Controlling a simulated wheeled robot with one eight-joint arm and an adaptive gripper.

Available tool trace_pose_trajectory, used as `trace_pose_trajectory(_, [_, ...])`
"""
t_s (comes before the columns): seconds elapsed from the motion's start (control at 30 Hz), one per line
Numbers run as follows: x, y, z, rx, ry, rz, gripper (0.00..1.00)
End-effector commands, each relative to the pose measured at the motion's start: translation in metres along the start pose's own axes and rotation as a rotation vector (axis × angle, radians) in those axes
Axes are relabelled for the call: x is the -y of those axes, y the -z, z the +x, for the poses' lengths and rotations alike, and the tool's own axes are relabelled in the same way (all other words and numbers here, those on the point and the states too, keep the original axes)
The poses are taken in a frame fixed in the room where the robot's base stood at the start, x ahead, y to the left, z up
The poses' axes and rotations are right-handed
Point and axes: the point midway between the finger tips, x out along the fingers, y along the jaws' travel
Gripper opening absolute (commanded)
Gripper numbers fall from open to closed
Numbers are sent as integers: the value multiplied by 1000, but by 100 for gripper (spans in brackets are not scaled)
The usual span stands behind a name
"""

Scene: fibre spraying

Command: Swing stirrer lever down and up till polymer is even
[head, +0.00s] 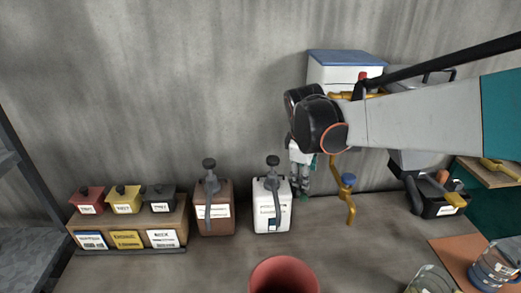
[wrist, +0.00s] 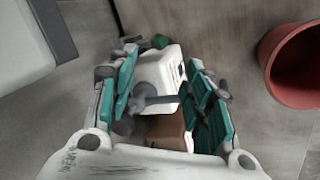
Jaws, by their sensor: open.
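A white box (head: 272,208) with a grey lever (head: 273,172) and round dark knob stands on the bench against the wall. A brown box (head: 214,212) with a similar grey lever (head: 210,185) stands left of it. I cannot read their labels, so I cannot tell which holds the polymer. My gripper (head: 301,182) points down just right of the white box. In the wrist view my gripper (wrist: 163,62) is open, and the white box (wrist: 157,68) and its grey lever (wrist: 150,99) show between and beyond the teal fingers. I cannot tell whether they touch. The polymer is not visible.
A blue-lidded white tank (head: 345,66) stands behind my arm, with a blue-knobbed yellow crank (head: 349,205) below. Small red, yellow and black bins (head: 124,200) stand left. A red bucket (head: 283,276) is in front, and glass jars (head: 494,262) stand right. The bench between is clear.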

Motion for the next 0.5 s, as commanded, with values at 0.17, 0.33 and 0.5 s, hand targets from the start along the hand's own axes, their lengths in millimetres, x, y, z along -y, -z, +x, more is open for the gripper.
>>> trace_pose_trajectory(0.17, [-1,2,13,3,2,-8,46])
trace_pose_trajectory(0.33, [-1,2,42,3,2,-7,46])
trace_pose_trajectory(0.5, [-1,2,76,3,1,-7,46])
